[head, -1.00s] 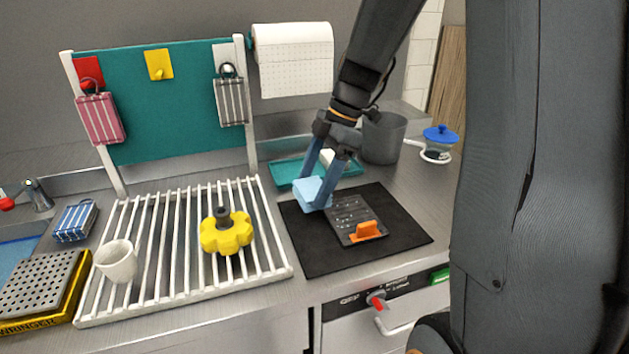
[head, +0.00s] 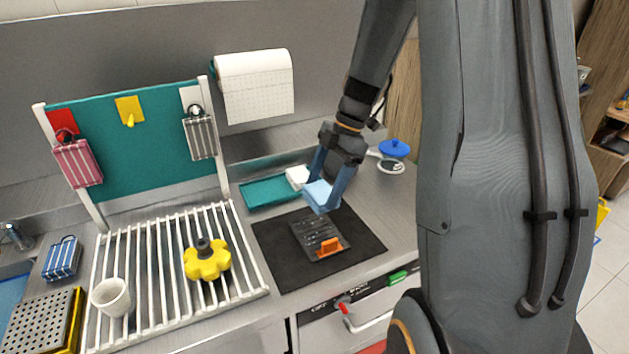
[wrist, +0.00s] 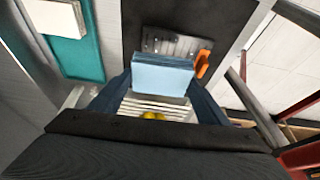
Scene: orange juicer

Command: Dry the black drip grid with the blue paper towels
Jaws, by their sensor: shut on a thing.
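My gripper (head: 329,186) is shut on a light blue pad of folded paper towels (head: 320,197), held above the far right part of the black mat. The towel pad also shows between the fingers in the wrist view (wrist: 162,74). The black drip grid (head: 316,234), a small slotted plate with an orange tab, lies on the black mat (head: 283,262). In the head view the towels are beyond the grid and apart from it. In the wrist view the grid (wrist: 172,42) is partly hidden behind the towels.
A teal tray (head: 262,192) with a white block (head: 298,177) stands behind the mat. A white slatted rack (head: 158,290) with a yellow knob (head: 207,260) and a white cup (head: 111,297) is to the left. A blue-lidded container (head: 394,149) stands at the back right.

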